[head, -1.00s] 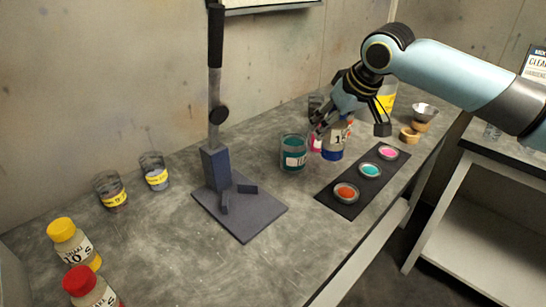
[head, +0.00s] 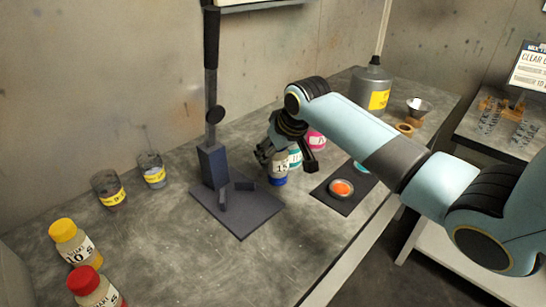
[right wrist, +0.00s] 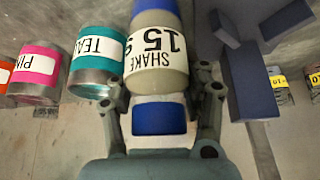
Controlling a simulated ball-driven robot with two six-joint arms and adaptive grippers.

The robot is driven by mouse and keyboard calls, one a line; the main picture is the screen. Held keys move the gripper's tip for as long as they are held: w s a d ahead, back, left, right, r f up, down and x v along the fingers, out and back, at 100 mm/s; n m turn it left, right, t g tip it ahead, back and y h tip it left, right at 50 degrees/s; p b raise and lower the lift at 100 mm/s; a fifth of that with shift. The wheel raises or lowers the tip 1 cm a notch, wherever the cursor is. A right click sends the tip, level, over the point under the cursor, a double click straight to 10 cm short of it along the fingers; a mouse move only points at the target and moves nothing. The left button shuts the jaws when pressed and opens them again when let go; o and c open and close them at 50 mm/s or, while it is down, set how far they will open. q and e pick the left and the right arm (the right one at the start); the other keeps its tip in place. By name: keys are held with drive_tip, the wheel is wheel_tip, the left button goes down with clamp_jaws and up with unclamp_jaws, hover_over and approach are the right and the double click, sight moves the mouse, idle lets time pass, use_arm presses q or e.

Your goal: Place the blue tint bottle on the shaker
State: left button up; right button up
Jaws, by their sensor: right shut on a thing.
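The blue tint bottle (head: 279,180) has blue ends and a white label reading "SHAKE 15 S". In the right wrist view the bottle (right wrist: 158,55) lies between the two fingers (right wrist: 160,105). The shaker (head: 240,210) is a dark base plate with a blue-grey column and tall black lever. The bottle is just right of its plate, apart from the column; its height above the bench is hard to tell. The shaker's column also shows in the right wrist view (right wrist: 252,82). My left gripper is out of view.
Teal (right wrist: 97,60) and pink (right wrist: 37,72) tins stand close beside the bottle. Two cups and bottles with yellow (head: 62,229) and red (head: 82,279) caps stand left. The front bench is clear.

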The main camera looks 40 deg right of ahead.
drive_tip(key=shift+f, duration=0.85)
drive_tip(key=o, duration=1.4)
drive_tip(key=shift+f, duration=0.1)
